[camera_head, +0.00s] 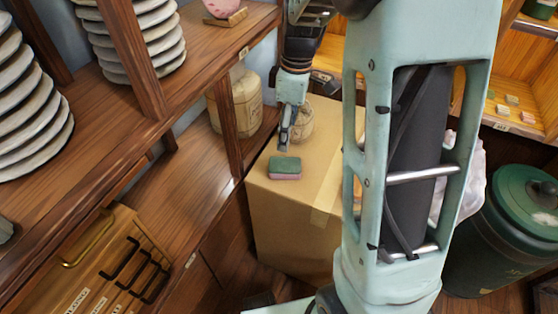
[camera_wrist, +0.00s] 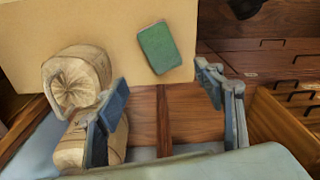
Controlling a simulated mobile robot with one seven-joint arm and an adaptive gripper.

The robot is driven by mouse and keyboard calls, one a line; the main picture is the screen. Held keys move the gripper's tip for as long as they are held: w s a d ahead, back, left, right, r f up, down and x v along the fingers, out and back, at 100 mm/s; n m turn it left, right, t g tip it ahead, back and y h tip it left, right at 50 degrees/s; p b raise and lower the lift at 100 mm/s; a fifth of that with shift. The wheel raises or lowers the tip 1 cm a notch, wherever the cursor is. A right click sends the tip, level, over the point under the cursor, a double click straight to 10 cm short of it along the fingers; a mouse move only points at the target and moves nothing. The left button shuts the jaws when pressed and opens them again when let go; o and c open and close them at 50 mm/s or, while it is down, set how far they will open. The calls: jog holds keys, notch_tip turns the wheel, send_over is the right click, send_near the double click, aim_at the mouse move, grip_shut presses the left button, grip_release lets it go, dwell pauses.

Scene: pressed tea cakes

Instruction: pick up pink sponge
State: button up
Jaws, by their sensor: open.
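The sponge (camera_head: 285,168) lies flat on top of a cardboard box (camera_head: 290,225), with a green upper face and a pink lower layer in the head view. My gripper (camera_head: 284,146) points down above the box, just behind the sponge in the head view. In the wrist view my gripper (camera_wrist: 158,100) has its two fingers wide apart with nothing between them. The fingers appear apart from the sponge.
A wrapped bundle (camera_head: 299,125) stands close by on the box, and another (camera_head: 240,105) is on the shelf. Wooden shelves (camera_head: 150,190) flank the box at left, with stacked tea cakes (camera_head: 140,40). A green canister (camera_head: 510,225) stands at right.

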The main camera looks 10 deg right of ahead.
notch_tip(320, 180, down, 2)
jog(key=f+n, duration=0.1)
jog(key=n, duration=0.1)
jog(key=b, duration=0.2)
send_over(285, 164)
jog(key=shift+h, duration=0.4)
jog(key=f, duration=0.4)
jog(key=shift+w+f, duration=0.25)
jog(key=shift+f, duration=0.15)
jog(key=shift+s+f+b, duration=0.15)
jog(key=shift+f+b, duration=0.3)
jog(key=shift+f, duration=0.9)
jog(key=shift+s+f+b, duration=0.1)
jog(key=shift+f+b, duration=0.35)
jog(key=shift+f, duration=0.9)
jog(key=shift+c, duration=0.5)
jog(key=shift+r, duration=0.1)
jog(key=c, duration=0.8)
jog(key=shift+o, duration=0.2)
